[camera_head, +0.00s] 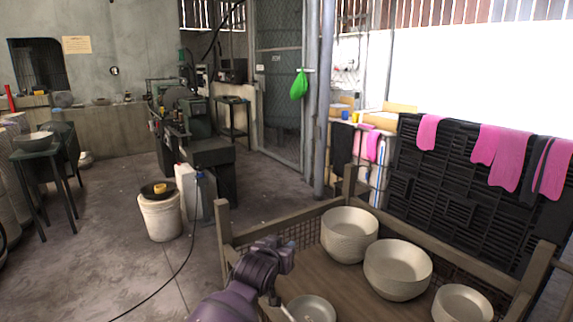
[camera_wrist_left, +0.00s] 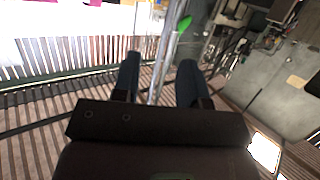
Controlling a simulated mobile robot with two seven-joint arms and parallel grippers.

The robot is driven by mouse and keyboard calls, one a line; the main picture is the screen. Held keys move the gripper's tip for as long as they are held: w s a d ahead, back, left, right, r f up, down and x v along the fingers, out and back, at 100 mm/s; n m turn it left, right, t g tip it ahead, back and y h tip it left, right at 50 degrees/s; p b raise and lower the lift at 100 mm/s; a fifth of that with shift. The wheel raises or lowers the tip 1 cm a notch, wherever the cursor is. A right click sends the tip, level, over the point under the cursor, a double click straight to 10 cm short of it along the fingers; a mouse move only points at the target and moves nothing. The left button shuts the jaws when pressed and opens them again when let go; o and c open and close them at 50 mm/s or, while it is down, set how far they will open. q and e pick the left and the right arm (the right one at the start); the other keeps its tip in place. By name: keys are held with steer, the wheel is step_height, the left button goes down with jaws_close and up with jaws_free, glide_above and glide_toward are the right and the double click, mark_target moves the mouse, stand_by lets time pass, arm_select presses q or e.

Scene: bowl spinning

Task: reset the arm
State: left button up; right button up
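My left arm rises from the bottom middle of the head view, its left gripper (camera_head: 283,258) held above the near left part of a wooden crate. In the left wrist view the two dark fingers of the left gripper (camera_wrist_left: 158,80) stand well apart with nothing between them. The left gripper is clear of the bowls. My right gripper is in neither view.
The wooden crate (camera_head: 285,219) has mesh sides and holds stacked pale bowls (camera_head: 349,235), more bowls (camera_head: 397,268), a bowl at the right (camera_head: 461,303) and a low bowl (camera_head: 312,309). A white bucket (camera_head: 160,216) stands left. Open floor (camera_head: 110,220) lies left.

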arm_select(q)
steer(key=s+a+f+t+y+p, duration=0.1)
steer(key=s+a+f, duration=0.3)
steer(key=s+a, duration=0.6)
steer(key=s+a+f+t+y+p, duration=0.1)
steer(key=s+a+f, duration=0.45)
steer(key=s, duration=0.75)
steer(key=s+a+f+g+y, duration=0.1)
steer(key=s+a+f, duration=0.2)
steer(key=s, duration=0.5)
steer(key=s+a+f+n+g+y+p, duration=0.1)
steer(key=s+a+f+g, duration=0.1)
steer(key=s, duration=0.5)
steer(key=s+a+f+n+g, duration=0.1)
steer(key=s+a+f, duration=0.3)
steer(key=s, duration=0.4)
steer(key=shift+s+a+g+y+p, duration=0.35)
steer(key=shift+a+g+y, duration=0.05)
steer(key=shift+a, duration=0.35)
